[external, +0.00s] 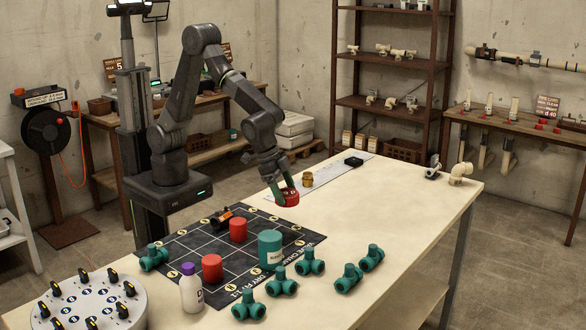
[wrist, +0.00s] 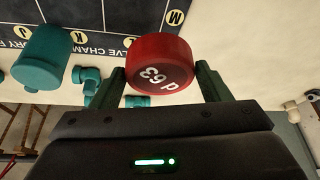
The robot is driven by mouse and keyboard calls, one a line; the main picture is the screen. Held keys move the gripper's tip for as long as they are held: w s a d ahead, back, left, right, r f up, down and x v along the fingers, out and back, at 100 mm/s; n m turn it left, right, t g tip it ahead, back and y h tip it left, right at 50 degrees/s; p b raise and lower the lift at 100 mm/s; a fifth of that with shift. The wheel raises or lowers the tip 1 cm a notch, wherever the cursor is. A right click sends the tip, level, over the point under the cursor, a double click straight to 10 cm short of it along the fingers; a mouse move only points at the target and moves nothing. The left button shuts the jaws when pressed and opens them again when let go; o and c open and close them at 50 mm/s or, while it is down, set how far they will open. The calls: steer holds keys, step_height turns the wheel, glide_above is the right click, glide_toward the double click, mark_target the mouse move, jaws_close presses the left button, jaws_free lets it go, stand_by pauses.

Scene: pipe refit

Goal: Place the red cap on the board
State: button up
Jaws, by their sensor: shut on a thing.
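My gripper (external: 281,192) is shut on a red cap (external: 287,197) and holds it above the table, just off the far right edge of the board. In the wrist view the red cap (wrist: 160,68) sits between the two green fingers of my gripper (wrist: 160,82), with "d 63" in white on its face. The dark board (external: 195,243) lies on the table with a white grid and round letter labels. Two other red caps (external: 238,229) (external: 212,268) stand on it, with a larger teal cylinder (external: 270,249). A strip of the board (wrist: 115,15) shows at the top of the wrist view.
Several teal valve fittings (external: 310,262) lie along the board's near side. A white bottle (external: 191,291) with a purple lid and a round white dial plate (external: 88,302) stand at the near left. A brass piece (external: 308,179) stands at the back. The table's right part (external: 400,215) is mostly clear.

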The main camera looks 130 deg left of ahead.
steer(key=s+d+m+h, duration=0.1)
steer(key=s+d+m, duration=0.25)
steer(key=d, duration=0.95)
steer(key=m+h, duration=0.2)
glide_above(202, 251)
steer(key=shift+t, duration=0.3)
step_height(202, 251, down, 6)
steer(key=shift+r+p, duration=0.1)
steer(key=shift+p, duration=0.2)
steer(key=shift+f, duration=2.05)
steer(key=shift+f, duration=0.15)
steer(key=o, duration=1)
